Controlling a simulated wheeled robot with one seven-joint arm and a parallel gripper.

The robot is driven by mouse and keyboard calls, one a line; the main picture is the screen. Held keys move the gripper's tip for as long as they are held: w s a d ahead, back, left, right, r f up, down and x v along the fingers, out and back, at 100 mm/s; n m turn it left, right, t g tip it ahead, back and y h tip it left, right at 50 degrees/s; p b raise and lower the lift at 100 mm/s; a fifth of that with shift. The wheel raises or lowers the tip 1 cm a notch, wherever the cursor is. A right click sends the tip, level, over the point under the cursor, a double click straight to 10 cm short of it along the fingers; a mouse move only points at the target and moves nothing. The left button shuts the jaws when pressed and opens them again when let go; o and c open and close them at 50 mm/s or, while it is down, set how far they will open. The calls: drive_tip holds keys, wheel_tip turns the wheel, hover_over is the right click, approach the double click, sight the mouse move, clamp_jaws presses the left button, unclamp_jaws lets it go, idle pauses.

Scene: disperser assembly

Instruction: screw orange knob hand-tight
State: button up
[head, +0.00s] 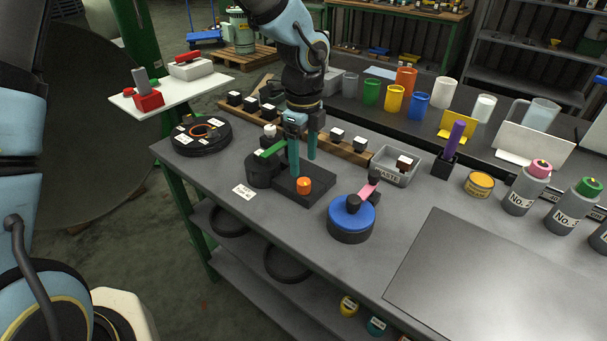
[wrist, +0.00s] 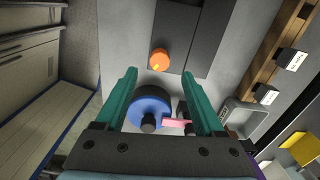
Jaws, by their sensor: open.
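The orange knob (head: 304,185) sits on a flat dark base plate (head: 297,198) on the workbench. It also shows in the wrist view (wrist: 158,59), with a small yellow mark on its edge. My gripper (head: 302,165) points down above the plate, with its two teal fingers apart and nothing between them. In the head view the fingertips are just behind and above the knob. In the wrist view the knob appears centred between the lines of the fingers, just beyond the fingertips (wrist: 159,71). The fingers do not appear to touch it. Any thread under the knob is hidden.
A dark round fixture with a green bar (head: 269,150) stands left of the plate. A blue round device with a pink lever (head: 351,218) stands to the right. A wooden rail with black blocks (head: 345,149) and a grey waste bin (head: 395,166) are behind.

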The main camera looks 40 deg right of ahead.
sight(303, 181)
wheel_tip(303, 181, up, 5)
drive_tip(key=shift+f, duration=0.1)
idle(0.6)
drive_tip(key=w+a+n, duration=0.6)
drive_tip(key=a+n, duration=0.2)
drive_tip(key=a, duration=0.3)
drive_tip(key=w+a+n, duration=0.5)
drive_tip(key=a+n, duration=0.3)
drive_tip(key=a, duration=0.3)
drive_tip(key=s+a+n+t, duration=0.1)
drive_tip(key=a+n, duration=1.3)
drive_tip(key=a, duration=0.4)
drive_tip(key=shift+s+a+r+n+t, duration=0.3)
drive_tip(key=shift+s+r+n, duration=0.1)
drive_tip(key=shift+r, duration=0.05)
